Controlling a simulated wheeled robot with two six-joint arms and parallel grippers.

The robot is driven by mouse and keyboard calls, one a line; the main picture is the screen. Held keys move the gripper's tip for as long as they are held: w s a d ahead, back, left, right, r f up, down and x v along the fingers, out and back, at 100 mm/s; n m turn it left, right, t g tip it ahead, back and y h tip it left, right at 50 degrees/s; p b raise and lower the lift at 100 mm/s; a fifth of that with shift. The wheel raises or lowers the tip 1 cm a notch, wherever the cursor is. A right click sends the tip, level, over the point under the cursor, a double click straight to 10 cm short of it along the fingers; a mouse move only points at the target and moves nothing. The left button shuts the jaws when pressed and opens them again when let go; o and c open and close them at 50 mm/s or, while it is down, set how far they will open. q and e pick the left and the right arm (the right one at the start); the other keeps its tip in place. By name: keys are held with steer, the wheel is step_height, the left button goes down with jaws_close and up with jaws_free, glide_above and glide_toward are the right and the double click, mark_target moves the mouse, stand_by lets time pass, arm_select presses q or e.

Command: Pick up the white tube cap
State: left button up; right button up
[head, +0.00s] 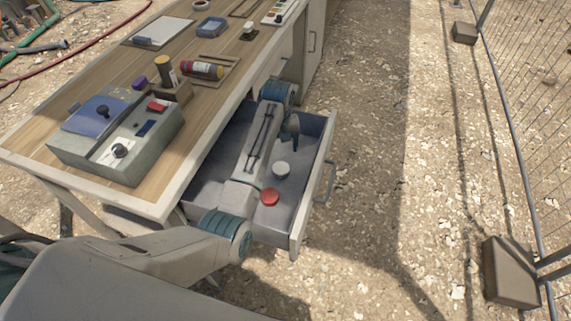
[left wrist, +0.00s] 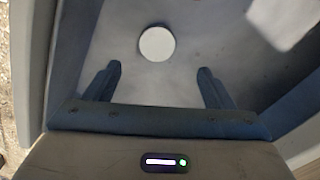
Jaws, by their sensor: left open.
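The white tube cap (head: 281,170) is a small round piece lying on the floor of the open drawer (head: 322,160). In the left wrist view the white tube cap (left wrist: 157,43) shows as a plain white disc just beyond the fingertips, between the lines of the two fingers. My left gripper (head: 291,128) is inside the drawer's outline, farther back than the cap. In the left wrist view my left gripper (left wrist: 160,70) has its fingers wide apart with nothing between them. My right gripper is in neither view.
A red cap (head: 269,196) lies in the drawer near the white one. The drawer walls close in around the gripper. The wooden table (head: 45,125) on the left carries a grey control box (head: 120,140), tubes and trays. Open ground lies to the right, with a fence (head: 525,120).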

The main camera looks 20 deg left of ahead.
arm_select(q)
glide_above(281, 168)
steer(key=f, duration=0.4)
steer(key=shift+s+a+f, duration=0.2)
steer(key=shift+s+f, duration=0.1)
steer(key=shift+s, duration=0.05)
steer(key=f, duration=0.3)
steer(key=f+p, duration=0.1)
steer(key=f, duration=0.1)
steer(key=shift+w+d+f, duration=0.15)
steer(key=shift+w+f, duration=0.15)
steer(key=shift+w, duration=0.05)
steer(key=shift+c, duration=0.3)
steer(key=c, duration=1)
